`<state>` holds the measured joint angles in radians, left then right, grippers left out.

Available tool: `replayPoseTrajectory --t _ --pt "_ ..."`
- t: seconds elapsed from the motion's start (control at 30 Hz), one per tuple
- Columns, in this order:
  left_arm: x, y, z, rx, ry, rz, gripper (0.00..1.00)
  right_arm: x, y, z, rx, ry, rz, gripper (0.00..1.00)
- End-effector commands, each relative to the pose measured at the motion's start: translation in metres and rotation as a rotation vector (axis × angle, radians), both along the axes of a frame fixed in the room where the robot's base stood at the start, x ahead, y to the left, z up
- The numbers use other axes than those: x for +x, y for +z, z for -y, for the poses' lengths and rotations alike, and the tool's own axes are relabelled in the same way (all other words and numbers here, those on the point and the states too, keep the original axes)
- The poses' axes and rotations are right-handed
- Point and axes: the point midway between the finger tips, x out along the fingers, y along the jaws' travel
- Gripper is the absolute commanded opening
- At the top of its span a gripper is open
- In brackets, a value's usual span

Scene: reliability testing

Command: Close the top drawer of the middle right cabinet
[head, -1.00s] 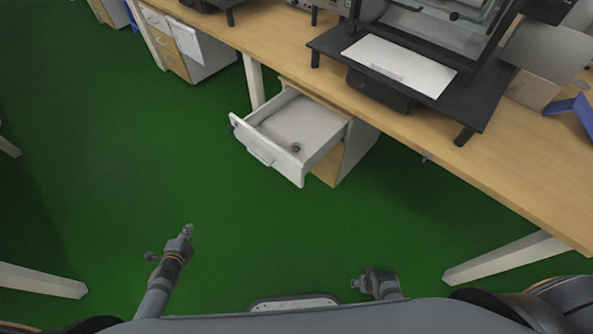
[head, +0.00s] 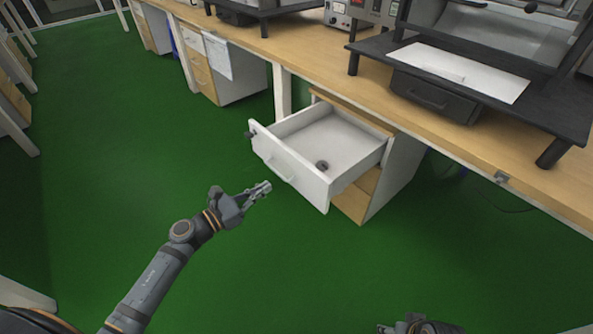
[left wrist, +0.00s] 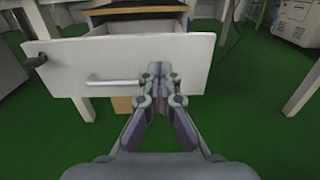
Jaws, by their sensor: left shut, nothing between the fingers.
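The top drawer (head: 290,172) of the cabinet under the bench is pulled well out, with a white front and a bar handle. A small dark round object (head: 321,165) lies inside it. The cabinet (head: 393,180) has wooden lower drawer fronts that are in. My left gripper (head: 265,187) is shut and empty, just in front of the drawer front near its handle. In the left wrist view the shut fingers (left wrist: 160,70) overlap the drawer front (left wrist: 120,70), right of the handle (left wrist: 112,81); contact is unclear. My right gripper (head: 415,326) shows only partly at the bottom edge.
A long wooden bench (head: 300,62) runs above the cabinet, bearing a black stand (head: 480,97) and equipment. Another cabinet (head: 222,75) stands farther left under it. The green floor (head: 110,150) in front is clear. A white bench leg (head: 282,95) stands beside the cabinet.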

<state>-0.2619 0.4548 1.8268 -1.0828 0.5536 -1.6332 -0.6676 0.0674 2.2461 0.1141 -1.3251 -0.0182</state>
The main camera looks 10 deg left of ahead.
Motion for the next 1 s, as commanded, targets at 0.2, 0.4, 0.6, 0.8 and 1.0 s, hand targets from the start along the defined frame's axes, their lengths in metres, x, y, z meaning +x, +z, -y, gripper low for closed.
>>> replayPoseTrajectory --t 0.2,0.4,0.6,0.8,1.0 --pt "0.039 0.002 0.03 -0.01 0.003 0.001 0.0 0.0 0.005 0.002 -0.007 0.0 -0.016 0.58" --pt "0.071 0.001 0.055 -0.007 0.002 -0.001 0.0 0.0 0.003 0.002 -0.007 0.0 -0.017 0.58" --pt "0.089 0.0 0.069 -0.005 0.002 -0.002 0.0 0.004 0.002 0.001 -0.003 0.0 0.004 0.58" --pt "0.093 0.0 0.073 -0.003 0.001 -0.002 0.0 0.0 0.0 0.001 -0.002 0.001 -0.001 0.58" --pt "0.093 0.0 0.072 -0.003 0.002 -0.002 0.0 -0.004 -0.002 0.001 -0.003 0.0 -0.011 0.58"
